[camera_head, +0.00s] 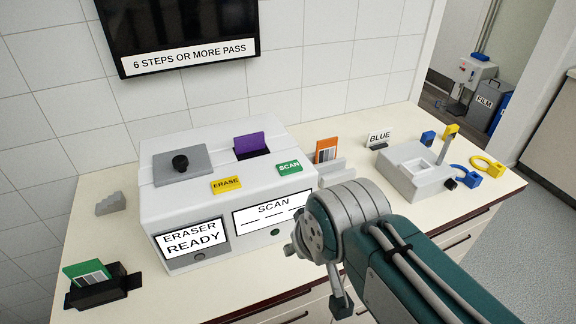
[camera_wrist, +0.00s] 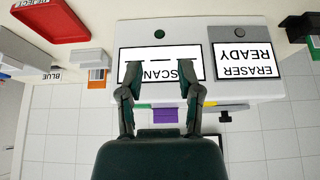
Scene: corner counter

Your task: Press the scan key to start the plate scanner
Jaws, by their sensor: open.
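The white plate scanner (camera_head: 215,185) stands on the counter. Its green SCAN key (camera_head: 289,168) is on the top, right of the yellow ERASE key (camera_head: 226,185). A purple plate (camera_head: 249,145) stands upright in the top slot; it shows between my fingers in the wrist view (camera_wrist: 165,115). The scan display (camera_head: 272,212) reads SCAN with dashes. The eraser display (camera_head: 190,240) reads ERASER READY. My gripper (camera_wrist: 161,80) is open and empty, its fingers overlapping the scan display in the upside-down wrist view. The SCAN key is not clearly visible there.
An orange plate (camera_head: 327,150) stands in a rack right of the scanner. A BLUE sign (camera_head: 380,138) and a light grey device (camera_head: 413,168) are farther right. A green plate (camera_head: 87,272) sits in a black holder at front left. A wall screen (camera_head: 180,30) reads "6 STEPS OR MORE PASS".

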